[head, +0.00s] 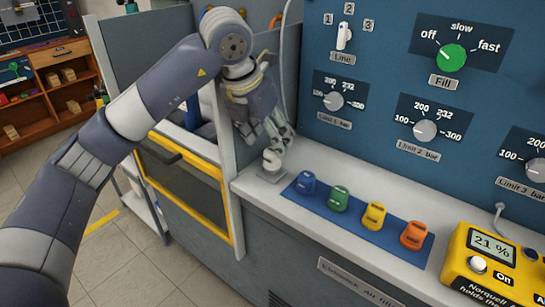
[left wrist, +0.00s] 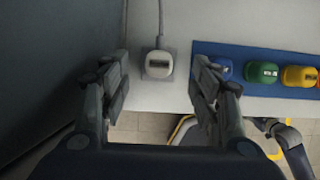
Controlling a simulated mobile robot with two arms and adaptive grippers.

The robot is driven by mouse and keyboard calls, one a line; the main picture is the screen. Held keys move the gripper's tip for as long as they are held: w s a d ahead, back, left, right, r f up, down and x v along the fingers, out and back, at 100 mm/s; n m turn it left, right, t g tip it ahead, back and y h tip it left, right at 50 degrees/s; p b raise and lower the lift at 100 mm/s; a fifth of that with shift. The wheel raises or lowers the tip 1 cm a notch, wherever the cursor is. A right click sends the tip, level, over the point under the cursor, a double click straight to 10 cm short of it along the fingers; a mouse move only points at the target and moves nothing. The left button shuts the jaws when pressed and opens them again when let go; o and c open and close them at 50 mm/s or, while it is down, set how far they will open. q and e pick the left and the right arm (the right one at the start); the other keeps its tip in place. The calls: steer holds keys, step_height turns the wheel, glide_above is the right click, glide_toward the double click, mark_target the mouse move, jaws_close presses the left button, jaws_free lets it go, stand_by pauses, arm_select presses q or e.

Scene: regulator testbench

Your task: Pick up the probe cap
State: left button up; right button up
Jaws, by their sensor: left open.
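A small white piece, which I take to be the probe cap (head: 271,160), stands on a grey square base at the left end of the white bench ledge. In the left wrist view the white cap (left wrist: 158,65) has a dark slot-like mark, and a pale cable runs away from its far side. My left gripper (head: 273,140) is above it, pointing down, and partly hides it in the head view. In the left wrist view the two fingers (left wrist: 160,92) are spread apart, with the cap between and just beyond them. Nothing is held.
A blue mat (head: 324,211) right of the cap holds several coloured caps: blue (head: 306,182), green (head: 339,198), yellow (head: 374,216) and orange (head: 414,235). A yellow meter (head: 495,262) reads 21 %. A grey partition (head: 222,140) stands close left; the knob panel rises behind.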

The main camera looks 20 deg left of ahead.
mark_target(271, 150)
arm_select(q)
steer(key=x, duration=0.5)
steer(key=shift+s+a, duration=0.15)
steer(key=shift+w+f+b, duration=0.25)
steer(key=shift+f+b, duration=0.05)
steer(key=shift+f, duration=0.1)
steer(key=c, duration=1.2)
arm_select(e)
steer(key=shift+w+r, duration=0.25)
steer(key=shift+r, duration=0.9)
